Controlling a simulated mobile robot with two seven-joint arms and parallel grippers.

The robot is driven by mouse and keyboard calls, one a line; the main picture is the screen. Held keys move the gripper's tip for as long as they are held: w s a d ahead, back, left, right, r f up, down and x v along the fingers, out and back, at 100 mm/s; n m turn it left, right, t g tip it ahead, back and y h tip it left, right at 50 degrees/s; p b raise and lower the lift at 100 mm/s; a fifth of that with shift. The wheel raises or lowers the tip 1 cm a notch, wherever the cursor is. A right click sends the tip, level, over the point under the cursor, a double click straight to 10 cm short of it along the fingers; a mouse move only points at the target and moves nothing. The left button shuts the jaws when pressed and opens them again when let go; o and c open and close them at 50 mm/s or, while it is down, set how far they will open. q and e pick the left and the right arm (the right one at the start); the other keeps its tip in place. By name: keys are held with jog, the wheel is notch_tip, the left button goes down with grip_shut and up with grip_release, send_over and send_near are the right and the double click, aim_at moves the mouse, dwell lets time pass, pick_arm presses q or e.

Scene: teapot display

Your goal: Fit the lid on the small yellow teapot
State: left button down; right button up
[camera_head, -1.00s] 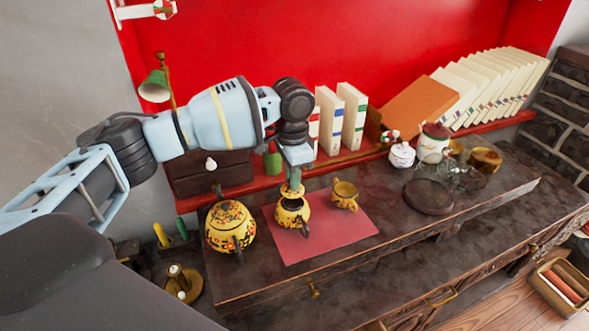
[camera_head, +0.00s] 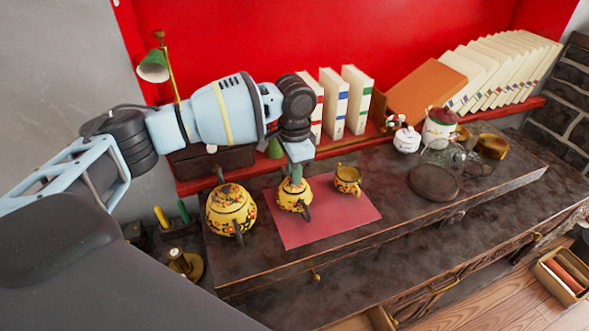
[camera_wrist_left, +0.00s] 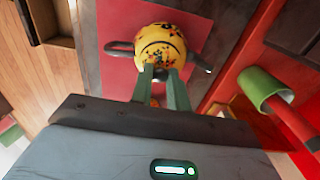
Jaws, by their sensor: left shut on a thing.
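The small yellow teapot (camera_head: 289,203) with a floral pattern stands upright on the red mat (camera_head: 335,222). My left gripper (camera_head: 296,175) points down over it, its fingers shut on the yellow lid (camera_head: 297,184). The lid sits at the teapot's mouth and the dark opening no longer shows. In the left wrist view the green fingers (camera_wrist_left: 161,74) meet over the teapot (camera_wrist_left: 150,35), with a dark curved line between lid and body. I cannot tell whether the lid is fully seated. My right gripper is out of view.
A larger yellow teapot (camera_head: 230,212) stands left of the mat, close to the small one. Books (camera_head: 357,98) line the shelf behind. The mat's front is clear.

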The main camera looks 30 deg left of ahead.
pick_arm(q)
jog(key=shift+f, duration=0.25)
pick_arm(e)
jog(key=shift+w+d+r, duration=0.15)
pick_arm(q)
jog(key=c, duration=1.3)
grip_release()
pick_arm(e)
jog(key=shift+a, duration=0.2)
pick_arm(q)
jog(key=shift+r, duration=3.85)
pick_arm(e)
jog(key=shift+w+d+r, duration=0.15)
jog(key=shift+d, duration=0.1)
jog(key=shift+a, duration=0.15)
